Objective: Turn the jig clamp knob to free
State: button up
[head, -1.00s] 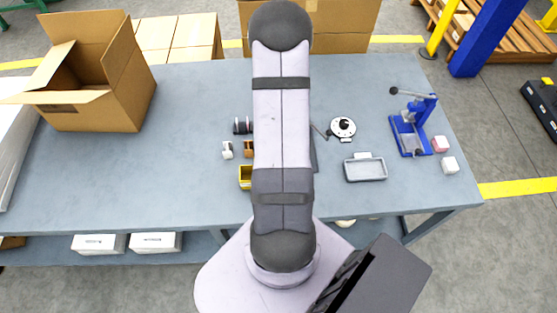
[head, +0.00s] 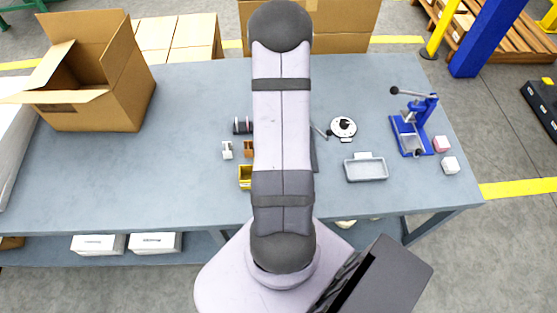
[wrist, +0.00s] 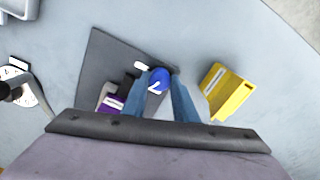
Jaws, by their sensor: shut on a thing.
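In the wrist view, the blue jig clamp knob (wrist: 158,79) with a white mark sits on a dark grey jig plate (wrist: 100,66). My gripper (wrist: 168,84) is over it with both fingers down, shut on the knob. A purple block (wrist: 112,103) with a white label lies on the plate to the left of the fingers. A dark clamp part shows beside the knob, partly hidden by a finger. In the head view, my arm hides the knob and gripper; only the plate's right edge (head: 314,155) shows.
A yellow bin (wrist: 230,94) stands close right of the fingers in the wrist view. In the head view, a round white disc (head: 343,127), a grey tray (head: 366,171) and a blue press (head: 412,130) stand to the right. The bench's left part is clear up to an open carton (head: 100,85).

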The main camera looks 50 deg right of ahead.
jog(key=n, duration=0.5)
dwell(0.7)
jog(key=o, duration=1.1)
jog(key=shift+c, duration=0.2)
